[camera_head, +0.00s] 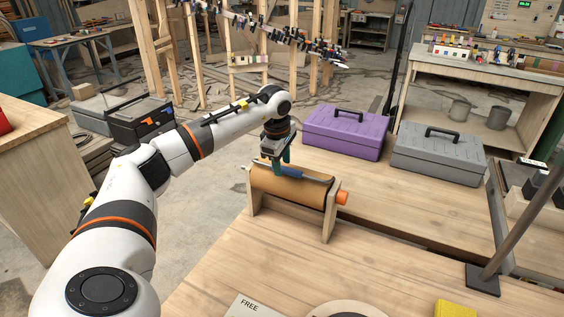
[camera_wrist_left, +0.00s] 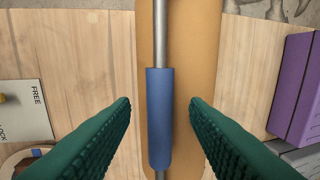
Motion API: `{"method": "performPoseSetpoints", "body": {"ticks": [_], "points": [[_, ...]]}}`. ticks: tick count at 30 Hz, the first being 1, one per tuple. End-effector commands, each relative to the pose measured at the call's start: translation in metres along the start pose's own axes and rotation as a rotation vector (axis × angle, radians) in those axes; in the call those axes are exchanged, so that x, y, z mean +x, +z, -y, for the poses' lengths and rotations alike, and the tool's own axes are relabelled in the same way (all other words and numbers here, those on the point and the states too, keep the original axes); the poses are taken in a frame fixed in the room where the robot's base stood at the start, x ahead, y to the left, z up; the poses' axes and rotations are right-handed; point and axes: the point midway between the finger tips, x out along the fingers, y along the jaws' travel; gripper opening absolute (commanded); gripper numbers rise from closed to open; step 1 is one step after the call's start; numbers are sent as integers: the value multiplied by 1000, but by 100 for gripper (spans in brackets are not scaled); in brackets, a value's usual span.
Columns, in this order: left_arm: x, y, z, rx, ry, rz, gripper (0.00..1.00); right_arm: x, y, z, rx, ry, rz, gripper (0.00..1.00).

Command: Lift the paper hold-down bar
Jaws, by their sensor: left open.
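A roll of brown paper (camera_head: 273,190) lies in a wooden stand on the table, with an orange end (camera_head: 342,198) at its right. The hold-down bar (camera_wrist_left: 161,42) is a grey metal rod with a blue sleeve (camera_wrist_left: 160,115), lying along the roll. The blue sleeve also shows in the head view (camera_head: 291,172). My left gripper (camera_head: 278,160) is above the bar, pointing down at it. In the left wrist view its green fingers (camera_wrist_left: 160,108) are open, one on each side of the blue sleeve and apart from it. My right gripper is not in view.
A purple toolbox (camera_head: 345,133) and a grey toolbox (camera_head: 439,154) stand behind the roll. A card marked FREE (camera_head: 250,306) and a yellow block (camera_head: 455,309) lie at the front edge. A dark post (camera_head: 510,235) stands at right.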

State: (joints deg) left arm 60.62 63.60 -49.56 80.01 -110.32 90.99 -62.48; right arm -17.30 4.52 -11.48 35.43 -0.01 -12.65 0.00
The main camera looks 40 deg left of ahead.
Motion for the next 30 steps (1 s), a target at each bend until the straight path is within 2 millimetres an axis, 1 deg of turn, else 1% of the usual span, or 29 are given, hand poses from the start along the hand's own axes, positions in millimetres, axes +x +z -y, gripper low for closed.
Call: {"method": "performPoseSetpoints", "body": {"ticks": [4, 12, 14, 18, 20, 26, 30], "points": [[8, 0, 0, 0, -1, 0, 41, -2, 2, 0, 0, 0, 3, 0], [9, 0, 0, 0, -1, 0, 41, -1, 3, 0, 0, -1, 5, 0], [9, 0, 0, 0, -1, 0, 32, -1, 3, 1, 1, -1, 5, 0], [9, 0, 0, 0, -1, 0, 9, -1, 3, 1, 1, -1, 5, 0], [9, 0, 0, 0, -1, 0, 0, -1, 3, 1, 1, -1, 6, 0], [9, 0, 0, 0, -1, 0, 0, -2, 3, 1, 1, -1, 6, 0], [7, -2, 4, 1, -2, -1, 0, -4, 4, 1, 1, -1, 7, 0]]}}
